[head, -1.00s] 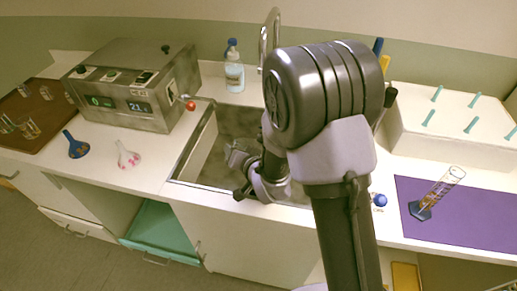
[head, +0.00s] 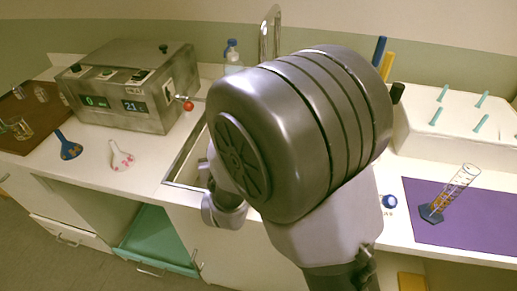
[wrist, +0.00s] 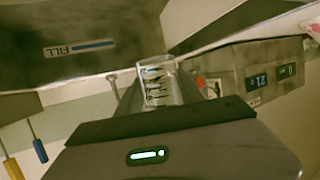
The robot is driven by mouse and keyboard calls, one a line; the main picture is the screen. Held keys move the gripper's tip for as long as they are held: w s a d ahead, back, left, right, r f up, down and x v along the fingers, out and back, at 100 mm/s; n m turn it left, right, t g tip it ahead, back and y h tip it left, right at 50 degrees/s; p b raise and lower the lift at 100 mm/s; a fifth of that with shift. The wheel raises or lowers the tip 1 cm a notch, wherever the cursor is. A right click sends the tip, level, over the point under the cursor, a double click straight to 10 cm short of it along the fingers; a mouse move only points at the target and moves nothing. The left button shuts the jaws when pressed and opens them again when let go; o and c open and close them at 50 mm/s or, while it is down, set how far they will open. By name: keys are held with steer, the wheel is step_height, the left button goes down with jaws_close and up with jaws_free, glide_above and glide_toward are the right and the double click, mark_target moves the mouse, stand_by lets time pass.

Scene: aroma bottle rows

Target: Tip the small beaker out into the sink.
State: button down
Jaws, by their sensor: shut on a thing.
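The small beaker (wrist: 158,76) is clear glass with dark marks, seen in the wrist view between the fingers of my gripper (wrist: 162,92), which is shut on it. The surroundings look upside down in that view, so my wrist is rolled over. I cannot tell any liquid in the beaker. In the head view my arm hides the beaker, the gripper's fingers and most of the sink (head: 184,160); only its left rim shows. A dark panel marked FILL (wrist: 75,48) fills the upper left of the wrist view.
A grey instrument box (head: 125,90) with a red-tipped lever stands left of the sink. A brown tray (head: 30,118) holds glassware. A measuring cylinder (head: 456,188) leans on a purple mat (head: 480,220) at right.

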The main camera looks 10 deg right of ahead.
steer(key=s+a+r+p, duration=0.2)
steer(key=a+r+p, duration=0.1)
steer(key=a+r, duration=0.1)
steer(key=shift+a+r, duration=0.25)
steer(key=shift+r, duration=0.3)
steer(key=shift+s, duration=0.1)
